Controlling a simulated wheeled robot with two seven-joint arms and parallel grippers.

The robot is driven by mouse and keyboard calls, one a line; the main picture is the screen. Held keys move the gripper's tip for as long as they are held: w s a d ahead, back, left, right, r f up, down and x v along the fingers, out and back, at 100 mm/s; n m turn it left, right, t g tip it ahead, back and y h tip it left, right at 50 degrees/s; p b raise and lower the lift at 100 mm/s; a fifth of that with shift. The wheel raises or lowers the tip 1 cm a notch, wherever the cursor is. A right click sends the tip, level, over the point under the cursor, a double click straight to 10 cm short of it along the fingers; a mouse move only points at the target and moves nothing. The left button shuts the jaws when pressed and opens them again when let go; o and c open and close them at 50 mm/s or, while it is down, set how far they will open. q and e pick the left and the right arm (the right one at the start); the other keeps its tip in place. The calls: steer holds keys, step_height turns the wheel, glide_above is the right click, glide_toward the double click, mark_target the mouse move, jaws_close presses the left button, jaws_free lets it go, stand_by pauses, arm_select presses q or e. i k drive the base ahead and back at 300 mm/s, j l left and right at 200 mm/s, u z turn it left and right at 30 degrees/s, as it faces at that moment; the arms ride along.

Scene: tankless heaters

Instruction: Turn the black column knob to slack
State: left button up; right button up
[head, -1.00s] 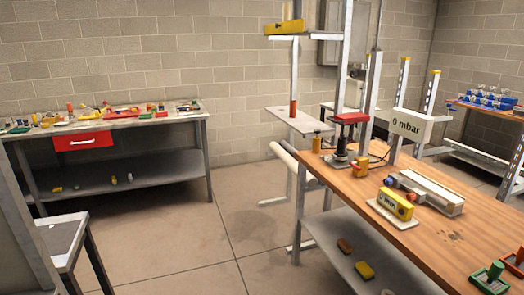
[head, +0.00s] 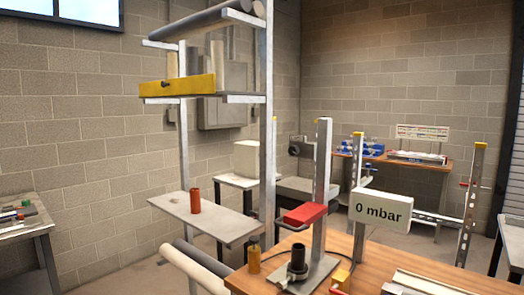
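A dark round knob-like part (head: 298,147) shows at the upper left side of the upright grey column (head: 322,165) on the wooden bench; I take it for the black column knob. It is small, and I cannot tell its turn position or whether it touches the column. Lower on the column a red arm (head: 305,214) sticks out above a black cylindrical fixture (head: 298,262) on a grey base plate. A sign (head: 382,211) reading 0 mbar stands to the right of the column. Neither of my grippers is in view.
A metal rack with a yellow level (head: 178,87) and a shelf bearing a red cylinder (head: 195,201) stands left of the wooden bench (head: 400,262). A brass-coloured cylinder (head: 254,259) stands at the bench's left corner.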

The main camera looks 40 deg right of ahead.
mark_target(293, 150)
steer(key=i+j+z, duration=0.1)
steer(key=i+z, duration=0.35)
steer(key=i+j+z, duration=0.2)
steer(key=i+z, duration=0.2)
steer(key=i+j+z, duration=0.3)
steer(key=z, duration=0.15)
steer(key=i+j+z, duration=0.4)
steer(key=k+j, duration=0.05)
steer(key=k, duration=0.05)
